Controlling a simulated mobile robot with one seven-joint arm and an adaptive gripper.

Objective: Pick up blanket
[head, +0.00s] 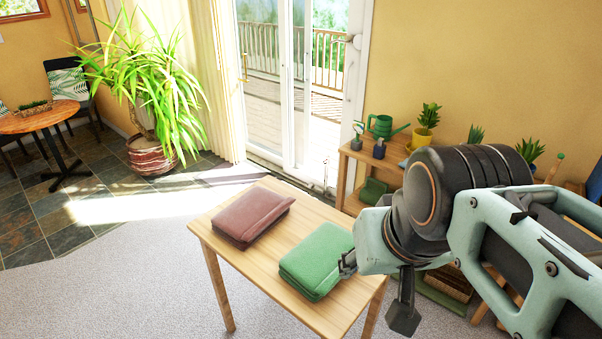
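Two folded, blanket-like bundles lie on a small light wood table (212,232). The dusty-red folded blanket (245,212) is on the left. The green folded blanket (312,262) is on the right. My gripper (346,264) is at the right edge of the green one, seen side-on and small, partly hidden by my wrist. Whether its fingers touch or grip the green fabric cannot be made out. The green blanket appears to lie flat on the table top.
A wooden shelf (352,152) with potted plants and a green watering can (384,127) stands behind my arm. A large potted plant (150,155) and a round table (38,118) are at the left. Carpet (120,280) left of the wood table is clear.

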